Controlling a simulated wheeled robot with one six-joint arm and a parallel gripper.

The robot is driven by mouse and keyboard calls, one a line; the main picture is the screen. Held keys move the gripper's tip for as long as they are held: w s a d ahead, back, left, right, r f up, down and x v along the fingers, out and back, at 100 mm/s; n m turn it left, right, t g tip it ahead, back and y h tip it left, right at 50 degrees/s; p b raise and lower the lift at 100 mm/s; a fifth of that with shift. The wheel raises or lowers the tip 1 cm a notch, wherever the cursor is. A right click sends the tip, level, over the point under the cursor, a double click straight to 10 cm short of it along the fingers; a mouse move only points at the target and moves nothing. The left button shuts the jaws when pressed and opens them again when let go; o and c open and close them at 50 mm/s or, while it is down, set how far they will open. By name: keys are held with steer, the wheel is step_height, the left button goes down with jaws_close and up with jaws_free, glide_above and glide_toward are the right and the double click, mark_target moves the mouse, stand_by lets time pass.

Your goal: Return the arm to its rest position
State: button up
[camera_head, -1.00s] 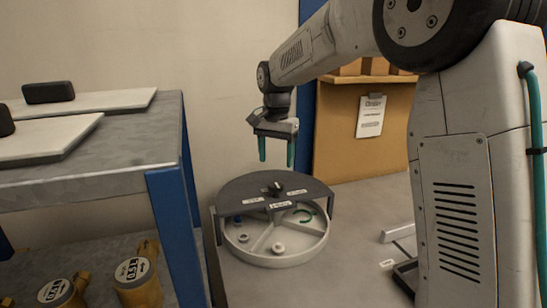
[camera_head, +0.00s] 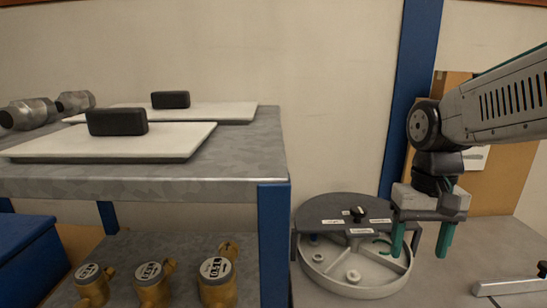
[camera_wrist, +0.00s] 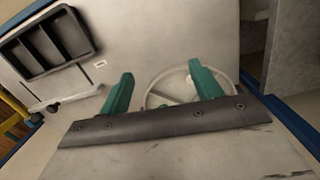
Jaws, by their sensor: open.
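My gripper (camera_head: 421,238) hangs from my arm at the right of the head view, with its two green fingers pointing down and apart. It is open and nothing shows between the fingers. It appears just right of the round divided tray (camera_head: 352,289) with a dark half cover (camera_head: 340,208); from the head view I cannot tell the exact gap in depth. In the wrist view the green fingers (camera_wrist: 163,88) stand wide apart, and part of the pale round tray (camera_wrist: 172,84) shows behind and between them.
A grey bench (camera_head: 240,150) with blue legs stands left, carrying white plates with black blocks. Several brass meters (camera_head: 216,285) sit on its lower shelf. A blue bin (camera_head: 28,262) is at far left.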

steer(key=s+n+t, duration=0.1)
steer(key=s+t, duration=0.1)
steer(key=s, duration=1.2)
steer(key=shift+d+f, duration=0.25)
steer(key=shift+d, duration=0.2)
